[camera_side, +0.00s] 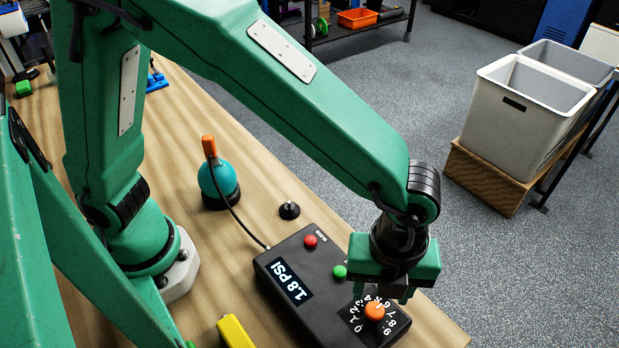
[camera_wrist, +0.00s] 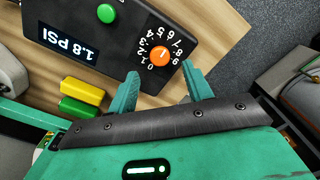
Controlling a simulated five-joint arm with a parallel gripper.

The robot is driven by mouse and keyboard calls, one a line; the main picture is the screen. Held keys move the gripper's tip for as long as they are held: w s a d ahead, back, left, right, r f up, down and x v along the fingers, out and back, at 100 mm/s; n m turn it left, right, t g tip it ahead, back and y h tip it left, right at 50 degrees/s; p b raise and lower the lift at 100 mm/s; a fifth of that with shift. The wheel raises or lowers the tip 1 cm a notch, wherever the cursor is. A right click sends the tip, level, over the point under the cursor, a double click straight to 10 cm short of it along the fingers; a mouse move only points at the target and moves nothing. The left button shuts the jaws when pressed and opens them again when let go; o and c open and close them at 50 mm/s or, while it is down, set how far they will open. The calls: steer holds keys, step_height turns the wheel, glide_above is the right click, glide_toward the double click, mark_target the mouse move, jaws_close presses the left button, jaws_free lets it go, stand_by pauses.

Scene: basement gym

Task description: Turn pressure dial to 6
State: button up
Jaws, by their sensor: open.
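The pressure dial is an orange knob (camera_side: 375,311) on a black control box (camera_side: 327,281), ringed by white numbers from 0 to 9. The knob also shows in the wrist view (camera_wrist: 160,56), near the upper middle. A small light mark is on the knob, but the number it points to is too small to tell surely. The box's display (camera_side: 289,280) reads 1.8 PSI. My gripper (camera_side: 397,296) is above the dial in the side view. In the wrist view its two green fingers (camera_wrist: 159,80) are apart, with the knob showing just beyond and between their tips.
A red button (camera_side: 310,241) and a green button (camera_side: 340,272) sit on the box. A yellow block (camera_side: 235,332) lies left of the box. A teal bulb with an orange top (camera_side: 218,182) and a small black knob (camera_side: 289,210) stand behind it on the wooden table.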

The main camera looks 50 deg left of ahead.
mark_target(373, 304)
steer(key=shift+r, duration=1.45)
steer(key=w+a+r+n+t, duration=0.1)
steer(key=a+r+n, duration=0.25)
steer(key=a, duration=0.25)
steer(key=w+a+r+n+t+h, duration=0.1)
steer(key=a+r+n, duration=0.2)
steer(key=a+n, duration=0.3)
steer(key=w+a+r+n, duration=0.2)
steer(key=a+r+n, duration=0.15)
steer(key=a, duration=0.35)
steer(key=s+a+n+t+y, duration=0.1)
steer(key=s+a+n+t, duration=0.2)
steer(key=s+a+n, duration=0.4)
steer(key=a+r+n, duration=0.1)
steer(key=a+n, duration=0.6)
steer(key=shift+a+t, duration=0.25)
steer(key=shift+t, duration=0.05)
